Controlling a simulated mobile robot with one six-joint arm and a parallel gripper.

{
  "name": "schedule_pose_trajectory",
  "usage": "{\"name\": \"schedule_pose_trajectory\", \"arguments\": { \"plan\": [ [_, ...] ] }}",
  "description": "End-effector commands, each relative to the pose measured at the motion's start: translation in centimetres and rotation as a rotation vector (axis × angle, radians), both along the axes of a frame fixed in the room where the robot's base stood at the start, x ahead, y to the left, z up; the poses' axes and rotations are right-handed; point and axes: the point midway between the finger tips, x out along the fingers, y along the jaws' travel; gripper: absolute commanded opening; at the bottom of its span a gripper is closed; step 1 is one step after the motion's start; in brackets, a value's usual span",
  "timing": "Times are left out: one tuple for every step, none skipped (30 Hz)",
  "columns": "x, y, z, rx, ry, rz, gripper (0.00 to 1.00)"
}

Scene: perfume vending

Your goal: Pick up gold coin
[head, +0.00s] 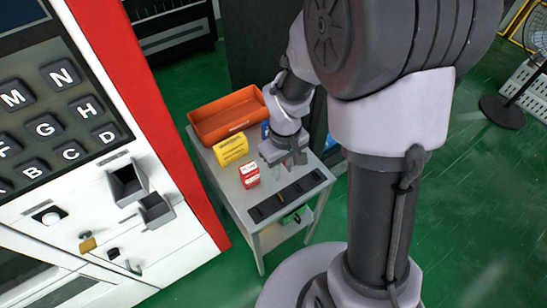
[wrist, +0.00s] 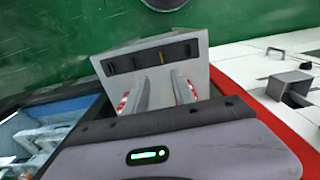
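In the wrist view, a small gold sliver, apparently the gold coin (wrist: 163,55), shows in the black slotted strip (wrist: 121,65) on the grey table (wrist: 112,83). It is too small to make out its pose. My gripper (wrist: 160,88) is open, its two fingers apart with bare tabletop between them. The fingertips appear short of the strip in that view. In the head view, my gripper (head: 281,158) is over the table behind the black strip (head: 287,197), and I cannot make out the coin there.
A red box (head: 249,174), a yellow box (head: 231,149) and an orange bin (head: 226,116) stand on the table. A blue item (head: 265,130) is partly hidden by my arm. The vending machine (head: 190,190) with its letter keys stands close on the left.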

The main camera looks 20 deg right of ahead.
Motion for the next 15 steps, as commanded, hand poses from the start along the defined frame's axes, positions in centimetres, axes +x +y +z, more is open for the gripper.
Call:
{"name": "schedule_pose_trajectory", "arguments": {
  "plan": [
    [-0.1,0.0,-2.3,0.000,0.005,0.000,0.31],
    [-0.1,0.0,-3.3,0.000,0.005,-0.001,0.31],
    [-0.1,0.0,-4.5,0.001,0.004,-0.002,0.31],
    [-0.1,0.0,-5.5,0.000,0.005,-0.002,0.31],
    [-0.1,0.0,-6.3,0.000,0.005,-0.002,0.31],
    [-0.1,0.0,-7.3,0.001,0.004,-0.002,0.31],
    [-0.1,0.0,-8.0,0.001,0.004,-0.003,0.31],
    [-0.1,0.0,-8.6,0.001,0.003,-0.003,0.31],
    [-0.1,0.0,-9.2,0.001,0.003,-0.004,0.31],
    [0.0,0.0,-9.5,0.000,0.002,-0.004,0.31],
    [0.0,0.0,-9.7,0.001,0.001,-0.004,0.31],
    [0.0,0.0,-10.0,0.000,0.002,-0.004,0.31],
    [0.0,0.0,-10.2,0.000,0.002,-0.004,0.31],
    [0.0,0.0,-10.4,0.001,0.001,-0.004,0.31],
    [0.1,0.1,-10.9,0.001,0.001,-0.004,0.31]
  ]
}}
